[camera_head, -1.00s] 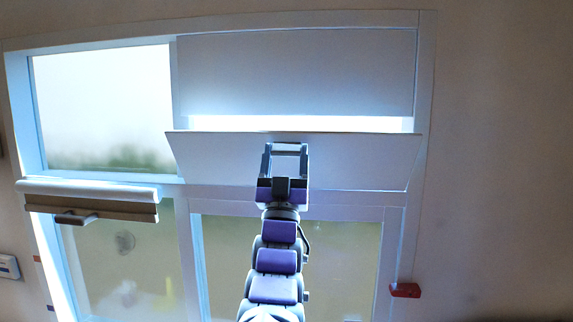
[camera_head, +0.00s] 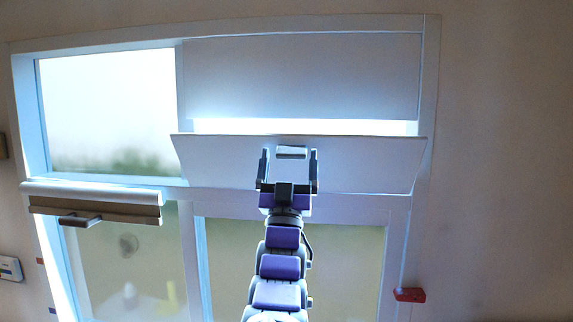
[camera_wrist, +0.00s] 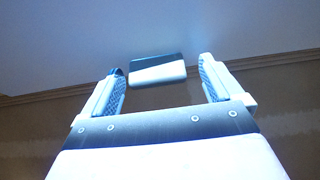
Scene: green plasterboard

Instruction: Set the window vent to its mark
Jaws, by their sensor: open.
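The window vent (camera_head: 225,160) is a pale hinged flap at the upper right of the window. It is tilted open into the room, with a bright gap above its top edge. A small handle (camera_head: 291,152) sits on the flap and also shows in the wrist view (camera_wrist: 157,71). My gripper (camera_head: 289,156) is open, with one finger on each side of the handle and a gap to both in the head view. In the wrist view the handle lies between and a little beyond the fingertips (camera_wrist: 162,70). I cannot make out a mark on the vent.
A white roller with a brown slat and dark handle (camera_head: 95,208) projects at left. A red block (camera_head: 409,294) sits at the lower right of the frame. A white box (camera_head: 10,268) is on the left wall. Lower panes are behind my arm.

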